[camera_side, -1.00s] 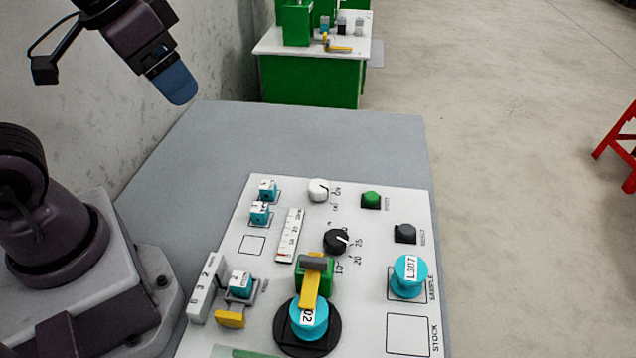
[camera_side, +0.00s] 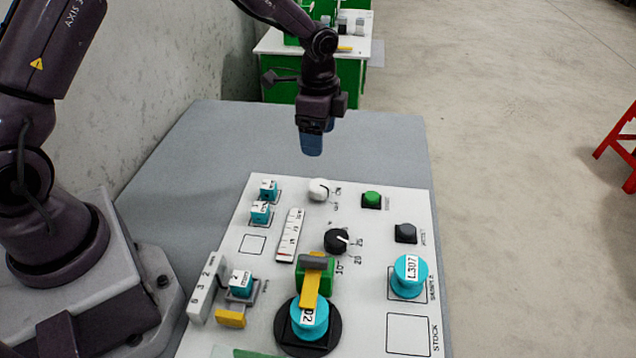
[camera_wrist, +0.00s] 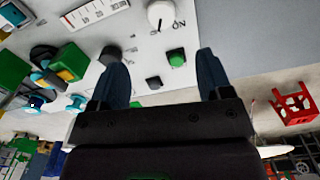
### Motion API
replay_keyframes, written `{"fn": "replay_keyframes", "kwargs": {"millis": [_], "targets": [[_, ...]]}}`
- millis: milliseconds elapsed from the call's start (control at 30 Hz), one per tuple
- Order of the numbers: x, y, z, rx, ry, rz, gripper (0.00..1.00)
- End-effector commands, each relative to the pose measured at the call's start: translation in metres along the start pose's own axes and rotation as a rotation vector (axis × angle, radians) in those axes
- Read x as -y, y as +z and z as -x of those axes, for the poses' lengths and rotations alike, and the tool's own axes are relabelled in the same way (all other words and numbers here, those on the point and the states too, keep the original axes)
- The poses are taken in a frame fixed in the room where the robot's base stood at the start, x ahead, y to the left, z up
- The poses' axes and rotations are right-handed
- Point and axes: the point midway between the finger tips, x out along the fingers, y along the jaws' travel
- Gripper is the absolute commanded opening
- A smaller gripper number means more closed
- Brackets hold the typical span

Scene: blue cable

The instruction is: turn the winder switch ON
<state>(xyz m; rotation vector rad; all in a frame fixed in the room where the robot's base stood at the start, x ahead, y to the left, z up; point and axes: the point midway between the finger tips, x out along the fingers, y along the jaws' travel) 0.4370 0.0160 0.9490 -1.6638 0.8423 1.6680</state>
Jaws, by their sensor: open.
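A white round knob (camera_side: 318,189) with ON/OFF lettering beside it is on the far part of the white panel. It also shows at the top of the wrist view (camera_wrist: 161,14), with ON printed at its right. A dark mark is on the knob; I cannot tell exactly which label it points to. My gripper (camera_side: 312,145) hangs above the panel's far end, with its blue fingers pointing down, apart from the knob. In the wrist view my gripper (camera_wrist: 160,60) has its fingers wide apart with nothing held between them.
The panel also holds a green button (camera_side: 371,199), a grey button (camera_side: 405,233), a black dial (camera_side: 337,241), a scale strip (camera_side: 290,235), a spool marked L307 (camera_side: 409,275) and a green-and-yellow clamp (camera_side: 314,273). Bare grey table (camera_side: 205,150) lies behind.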

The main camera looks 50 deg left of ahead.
Motion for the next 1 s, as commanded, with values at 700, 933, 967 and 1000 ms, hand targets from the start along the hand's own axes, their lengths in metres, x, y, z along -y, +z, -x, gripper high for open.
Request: {"fn": "replay_keyframes", "kwargs": {"millis": [700,933,967,1000], "targets": [[0.001,0.001,-0.101,0.003,-0.006,-0.081,0.72],[0.002,0.001,-0.124,0.001,-0.008,-0.080,0.72],[0.002,0.001,-0.126,0.001,-0.009,-0.080,0.72],[0.002,0.001,-0.127,0.001,-0.009,-0.080,0.72]]}}
